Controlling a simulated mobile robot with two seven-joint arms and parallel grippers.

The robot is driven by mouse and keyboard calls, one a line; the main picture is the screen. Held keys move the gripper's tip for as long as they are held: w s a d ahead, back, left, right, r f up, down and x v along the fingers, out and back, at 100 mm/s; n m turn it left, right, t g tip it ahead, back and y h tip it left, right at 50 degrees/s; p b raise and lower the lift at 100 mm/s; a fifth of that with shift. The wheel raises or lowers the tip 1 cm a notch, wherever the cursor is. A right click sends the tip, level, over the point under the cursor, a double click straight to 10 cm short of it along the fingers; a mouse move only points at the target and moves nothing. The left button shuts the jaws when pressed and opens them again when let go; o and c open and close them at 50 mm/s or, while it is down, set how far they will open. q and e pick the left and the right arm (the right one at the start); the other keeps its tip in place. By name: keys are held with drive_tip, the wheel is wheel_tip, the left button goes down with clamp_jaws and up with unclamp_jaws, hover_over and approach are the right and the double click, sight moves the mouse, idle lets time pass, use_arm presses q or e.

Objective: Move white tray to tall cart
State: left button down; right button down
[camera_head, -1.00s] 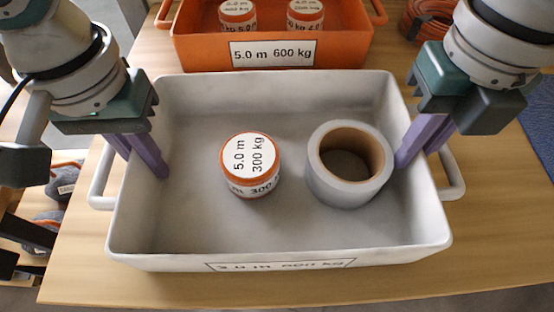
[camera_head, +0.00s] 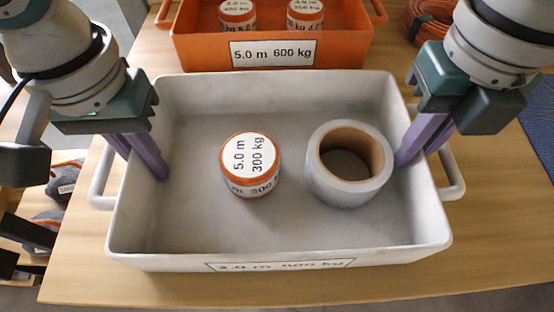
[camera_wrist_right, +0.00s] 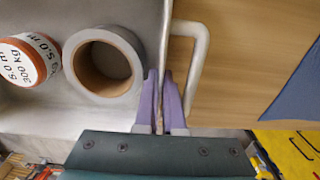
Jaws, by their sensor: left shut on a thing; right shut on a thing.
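The white tray (camera_head: 290,232) fills the middle of the head view and appears over the wooden table. It holds an orange-and-white canister (camera_head: 250,165) labelled "5.0 m 300 kg" and a grey tape roll (camera_head: 349,164) with a brown core. My left gripper (camera_head: 140,158) is shut on the tray's left wall. My right gripper (camera_head: 421,145) is shut on the right wall; the right wrist view shows its purple fingers (camera_wrist_right: 161,102) on both sides of that wall, beside the handle (camera_wrist_right: 200,62). The tall cart cannot be identified in these frames.
An orange tray (camera_head: 345,48) with two canisters stands right behind the white tray. A coiled orange cable (camera_head: 428,18) lies at the back right. Bare tabletop (camera_head: 505,190) shows at the right. Grey-and-orange items (camera_head: 45,228) sit lower at the left.

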use_arm(q)
drive_tip(key=shift+r, duration=0.1)
use_arm(e)
drive_tip(key=shift+r, duration=0.1)
